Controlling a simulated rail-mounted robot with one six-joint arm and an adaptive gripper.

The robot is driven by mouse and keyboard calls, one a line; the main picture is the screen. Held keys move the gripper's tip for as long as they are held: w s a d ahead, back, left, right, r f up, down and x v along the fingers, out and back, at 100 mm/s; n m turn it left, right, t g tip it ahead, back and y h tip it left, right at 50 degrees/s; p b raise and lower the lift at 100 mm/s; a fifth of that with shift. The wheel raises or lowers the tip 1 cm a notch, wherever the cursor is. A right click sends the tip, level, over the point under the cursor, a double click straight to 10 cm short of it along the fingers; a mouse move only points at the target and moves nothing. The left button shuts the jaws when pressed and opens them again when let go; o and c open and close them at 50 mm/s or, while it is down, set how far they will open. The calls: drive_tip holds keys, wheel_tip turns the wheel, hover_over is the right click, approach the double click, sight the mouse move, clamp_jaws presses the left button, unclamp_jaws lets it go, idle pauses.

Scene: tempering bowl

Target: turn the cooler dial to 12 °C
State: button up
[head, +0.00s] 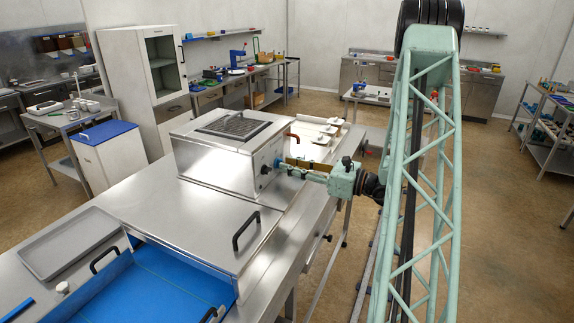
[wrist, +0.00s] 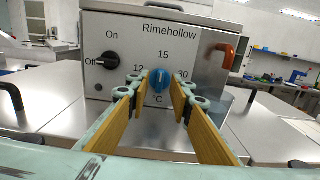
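The cooler (head: 200,157) is a steel box with a vented top on the steel bench; its front, marked "Rimehollow", faces me in the wrist view (wrist: 200,35). The blue dial (wrist: 158,76) sits low on that front, with 12 at its left, 15 above, another number at its right and °C below. Its pointer setting is not clear. My gripper (wrist: 158,84) is open, with a yellow-padded finger on each side of the dial and small gaps visible. In the head view, my gripper (head: 287,166) is at the cooler's front, partly covering the dial.
A black On/Off knob (wrist: 107,61) is left of the dial, seemingly turned toward Off. An orange-brown handle (wrist: 224,49) juts out at the upper right.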

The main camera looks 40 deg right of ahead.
drive_tip(key=shift+w+a, duration=0.25)
drive_tip(key=shift+w, duration=0.35)
drive_tip(key=shift+c, duration=0.7)
clamp_jaws()
